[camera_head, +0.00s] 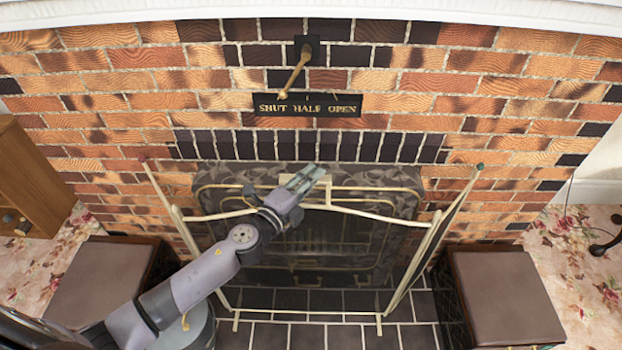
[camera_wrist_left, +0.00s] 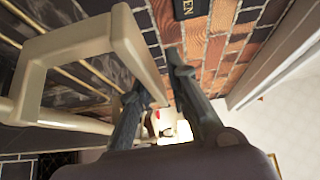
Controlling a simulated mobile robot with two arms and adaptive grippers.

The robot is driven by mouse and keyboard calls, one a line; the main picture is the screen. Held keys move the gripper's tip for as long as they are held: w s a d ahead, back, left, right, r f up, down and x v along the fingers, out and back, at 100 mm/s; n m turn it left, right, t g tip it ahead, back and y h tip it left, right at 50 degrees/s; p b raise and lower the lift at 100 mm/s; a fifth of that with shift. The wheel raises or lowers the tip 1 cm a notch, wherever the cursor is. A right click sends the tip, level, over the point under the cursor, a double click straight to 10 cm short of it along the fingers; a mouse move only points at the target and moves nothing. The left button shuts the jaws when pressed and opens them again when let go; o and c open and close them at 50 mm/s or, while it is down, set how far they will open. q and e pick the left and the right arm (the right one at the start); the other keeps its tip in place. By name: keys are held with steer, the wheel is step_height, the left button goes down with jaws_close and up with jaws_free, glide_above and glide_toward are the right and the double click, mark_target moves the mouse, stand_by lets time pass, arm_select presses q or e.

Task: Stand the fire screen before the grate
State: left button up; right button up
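The fire screen (camera_head: 354,211) has a cream frame, dark see-through mesh and side wings angled outward. It stands upright on the dark tiled hearth in front of the fireplace opening. The grate (camera_head: 325,230) shows dimly through the mesh. My left gripper (camera_head: 316,174) is at the screen's top middle, beside its cream handle. In the left wrist view, the fingers of my left gripper (camera_wrist_left: 153,80) are apart. The cream handle (camera_wrist_left: 75,42) fills the left side there, and one bar of it reaches toward the gap between the fingers. Their contact is unclear. My right gripper is not in view.
A brass lever (camera_head: 294,72) sits above a plaque (camera_head: 307,105) reading "SHUT HALF OPEN". Brown-topped boxes stand left (camera_head: 103,277) and right (camera_head: 506,297) of the hearth. A wooden cabinet (camera_head: 28,185) is at the far left. Floral carpet lies on both sides.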

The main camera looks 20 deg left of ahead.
arm_select(q)
steer(key=o, duration=0.4)
steer(key=shift+r, duration=0.15)
steer(key=shift+s+f, duration=0.15)
steer(key=shift+f, duration=0.3)
steer(key=v, duration=1.2)
steer(key=s+a+f+n+g+y, duration=0.2)
steer(key=s+f+n, duration=0.15)
steer(key=f, duration=0.65)
steer(key=s+a+f+n+g+y+p, duration=0.1)
steer(key=s+a+f+n+g+y, duration=0.2)
steer(key=f, duration=0.7)
steer(key=s+a+f+n+g, duration=0.2)
steer(key=f+n, duration=0.2)
steer(key=f, duration=0.7)
steer(key=s+d+f+n+g, duration=0.1)
steer(key=s+f+n+g, duration=0.2)
steer(key=s+f, duration=0.3)
steer(key=s+d+f+n+g+p, duration=0.1)
steer(key=s+f, duration=0.5)
steer(key=s, duration=0.8)
steer(key=s+d+f+n+g, duration=0.2)
steer(key=s+f+n+g, duration=0.2)
steer(key=s, duration=0.7)
step_height(320, 180, down, 3)
steer(key=shift+d+r+n+g+y, duration=0.25)
steer(key=shift+n+g+y, duration=0.1)
steer(key=shift+g, duration=0.15)
